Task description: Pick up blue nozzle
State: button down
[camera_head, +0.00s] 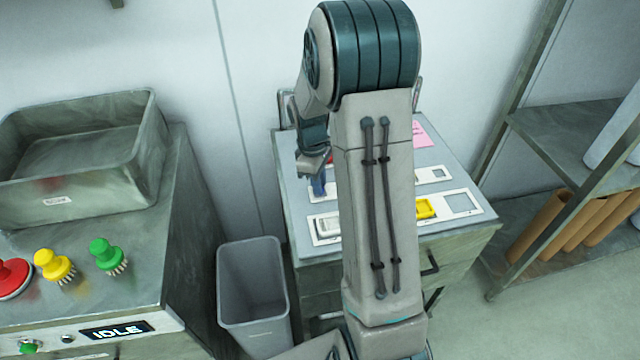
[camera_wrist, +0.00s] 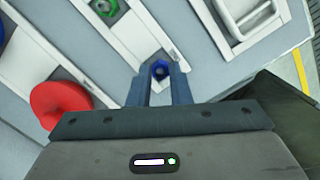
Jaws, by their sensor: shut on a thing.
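In the wrist view, the blue nozzle (camera_wrist: 160,69) shows as a small blue ring between the tips of my gripper (camera_wrist: 160,82). The two fingers are shut on it from both sides. A pale slotted plate lies behind it; I cannot tell whether the nozzle is clear of the plate. In the head view, my gripper (camera_head: 318,184) is low over the left part of the grey cabinet top (camera_head: 300,190), and the nozzle itself cannot be made out there.
A red round thing (camera_wrist: 60,102) and a green ring-shaped part (camera_wrist: 104,6) are near my fingers. A yellow part (camera_head: 425,207) sits in a white holder on the cabinet. A grey bin (camera_head: 252,290) stands left of the cabinet; a shelf (camera_head: 570,140) stands right.

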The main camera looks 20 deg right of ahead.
jog(key=r, duration=0.4)
jog(key=shift+s+d, duration=0.2)
jog(key=shift+s, duration=0.15)
jog(key=s+d+r+b, duration=0.1)
jog(key=s+d+r, duration=0.3)
jog(key=s, duration=0.6)
jog(key=shift+d+r, duration=0.15)
jog(key=shift+r, duration=1.05)
jog(key=shift+s, duration=0.1)
